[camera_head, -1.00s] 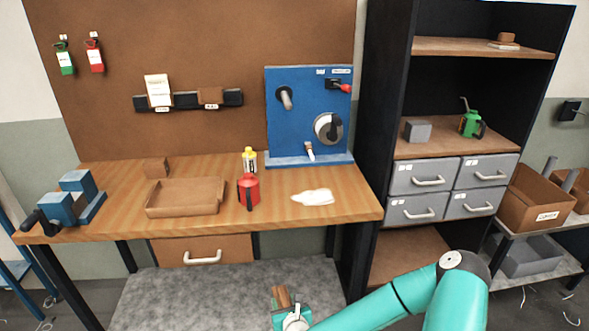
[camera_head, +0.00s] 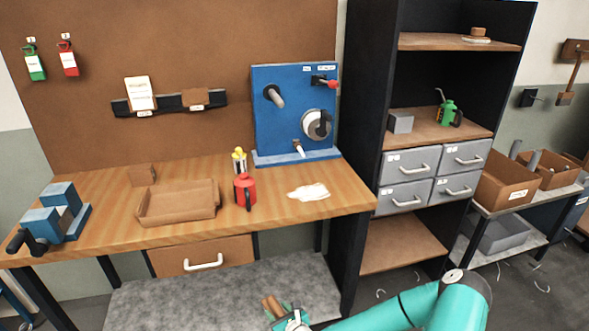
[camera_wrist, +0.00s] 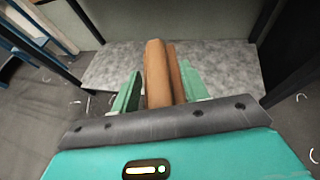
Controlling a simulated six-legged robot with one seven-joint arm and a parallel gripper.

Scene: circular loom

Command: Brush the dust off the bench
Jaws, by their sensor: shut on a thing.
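The wooden bench (camera_head: 100,205) stands at the left. A flat white patch (camera_head: 309,192) lies on its top near the right end; I cannot tell whether it is dust or a cloth. My gripper (camera_head: 284,312) is low in front of the bench, below its top and well apart from the white patch. It is shut on a brown wooden piece (camera_wrist: 156,75), which stands up between the green fingers in the wrist view. A second brown strip shows beside it. Its far end and any bristles are hidden, so I cannot tell if it is a brush.
A red can (camera_head: 245,190), a yellow bottle (camera_head: 239,162), an open brown tray (camera_head: 178,218) and a blue vise (camera_head: 50,214) stand on the bench. A blue panel (camera_head: 285,100) rises behind the patch. A dark shelf unit (camera_head: 362,120) stands right of the bench. A grey low shelf (camera_head: 200,298) lies beneath.

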